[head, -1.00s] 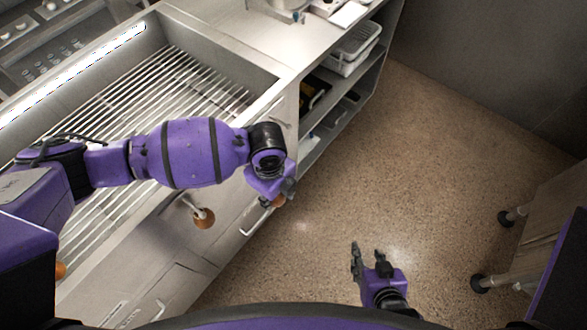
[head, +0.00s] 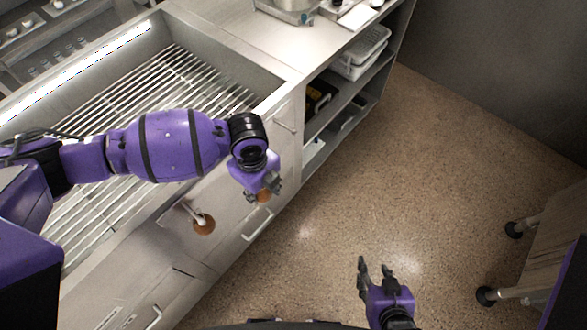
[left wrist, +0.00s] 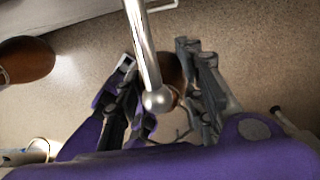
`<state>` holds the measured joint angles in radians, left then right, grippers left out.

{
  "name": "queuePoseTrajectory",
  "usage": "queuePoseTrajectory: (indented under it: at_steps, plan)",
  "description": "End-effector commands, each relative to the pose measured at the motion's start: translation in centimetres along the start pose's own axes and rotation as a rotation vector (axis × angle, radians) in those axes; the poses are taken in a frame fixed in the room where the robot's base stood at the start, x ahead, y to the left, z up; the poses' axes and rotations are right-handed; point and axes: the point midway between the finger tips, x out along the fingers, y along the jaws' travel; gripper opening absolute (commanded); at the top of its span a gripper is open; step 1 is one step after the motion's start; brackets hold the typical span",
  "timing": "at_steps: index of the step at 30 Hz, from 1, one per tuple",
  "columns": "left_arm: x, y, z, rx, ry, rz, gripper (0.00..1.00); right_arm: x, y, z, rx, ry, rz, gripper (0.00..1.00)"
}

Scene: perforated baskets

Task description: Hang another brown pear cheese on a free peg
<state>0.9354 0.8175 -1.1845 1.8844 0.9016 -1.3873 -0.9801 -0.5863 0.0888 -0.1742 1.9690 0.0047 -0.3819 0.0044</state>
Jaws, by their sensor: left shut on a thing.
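My left gripper (head: 264,194) is shut on a brown pear cheese (head: 264,195), in front of the steel counter's drawers. In the left wrist view the held cheese (left wrist: 174,72) shows between the fingers (left wrist: 160,85), partly hidden by a metal peg (left wrist: 143,45) with a ball tip. I cannot tell whether the peg touches the cheese or its string. Another brown cheese (head: 204,225) hangs at a pale peg on the counter front, left of my left gripper. A brown cheese also shows at the left in the left wrist view (left wrist: 27,60). My right gripper (head: 375,268) is open and empty over the floor.
The steel counter (head: 225,55) has a slatted rack (head: 170,80) and a drawer handle (head: 258,224) close below my left gripper. A white perforated basket (head: 358,52) sits on the open shelves. A wheeled wooden cart (head: 545,250) stands at right. The floor between is clear.

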Motion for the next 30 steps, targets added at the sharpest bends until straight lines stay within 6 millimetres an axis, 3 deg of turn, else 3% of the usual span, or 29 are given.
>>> queuePoseTrajectory:
  at_steps: [21, 30]
  plan:
    - [0.3, 0.0, 4.3, -0.001, 0.0, 0.0, 0.08, 0.7, 0.4, 2.4, 0.008, -0.022, 0.015, 0.4]
    - [0.8, 0.0, 5.4, -0.001, 0.0, 0.0, 0.08, 0.7, 0.6, 1.7, 0.003, -0.01, 0.015, 0.4]
